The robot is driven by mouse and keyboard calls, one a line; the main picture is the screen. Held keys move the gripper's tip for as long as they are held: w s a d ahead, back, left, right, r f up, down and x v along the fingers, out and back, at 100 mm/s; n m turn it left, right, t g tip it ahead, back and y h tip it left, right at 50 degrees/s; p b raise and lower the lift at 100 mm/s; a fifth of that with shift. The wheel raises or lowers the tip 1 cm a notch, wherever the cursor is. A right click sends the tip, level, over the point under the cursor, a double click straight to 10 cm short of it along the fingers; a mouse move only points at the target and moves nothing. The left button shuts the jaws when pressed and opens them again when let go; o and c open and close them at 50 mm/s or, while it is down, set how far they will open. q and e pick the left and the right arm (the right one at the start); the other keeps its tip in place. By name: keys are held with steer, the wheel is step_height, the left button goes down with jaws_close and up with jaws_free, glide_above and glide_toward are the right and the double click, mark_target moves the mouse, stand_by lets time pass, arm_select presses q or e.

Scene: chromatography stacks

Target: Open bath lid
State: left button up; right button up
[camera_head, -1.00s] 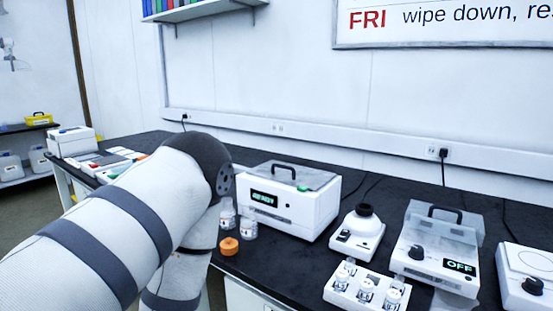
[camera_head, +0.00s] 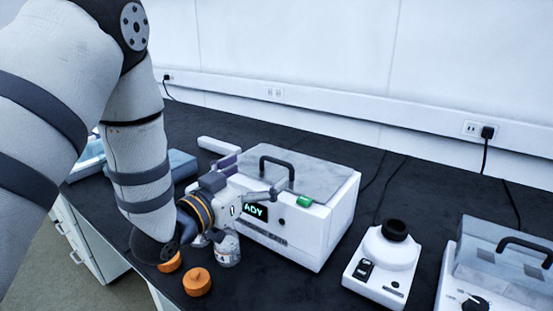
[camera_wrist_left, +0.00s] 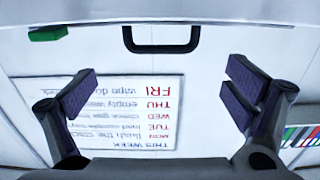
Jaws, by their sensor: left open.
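The bath appears to be the white box (camera_head: 318,240) with a lit green display, in the middle of the head view. Its grey lid (camera_head: 320,172) lies flat and shut, with a black handle (camera_head: 277,160) on top and a green tab (camera_head: 304,201) at its front edge. The wrist view shows the handle (camera_wrist_left: 161,48) and green tab (camera_wrist_left: 48,34) at the top. My left gripper (camera_head: 246,178) is open and empty at the box's front left. In the wrist view, its spread fingers (camera_wrist_left: 160,92) sit below the handle, apart from it. My right gripper is not in view.
A capped vial (camera_head: 228,252) stands close under my left gripper, with orange caps (camera_head: 197,282) near the bench's front edge. A small white device with a black top (camera_head: 384,262) and another handled unit (camera_head: 505,262) stand to the right.

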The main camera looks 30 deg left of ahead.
mark_target(275, 162)
arm_select(q)
steer(key=w, duration=0.6)
steer(key=shift+d+f, duration=0.25)
steer(key=shift+d, duration=0.15)
steer(key=shift+w+r+b, duration=0.1)
steer(key=shift+w+b, duration=0.2)
steer(key=shift+w, duration=0.35)
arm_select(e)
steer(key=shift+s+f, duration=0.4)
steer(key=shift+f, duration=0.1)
arm_select(q)
steer(key=shift+c, duration=0.6)
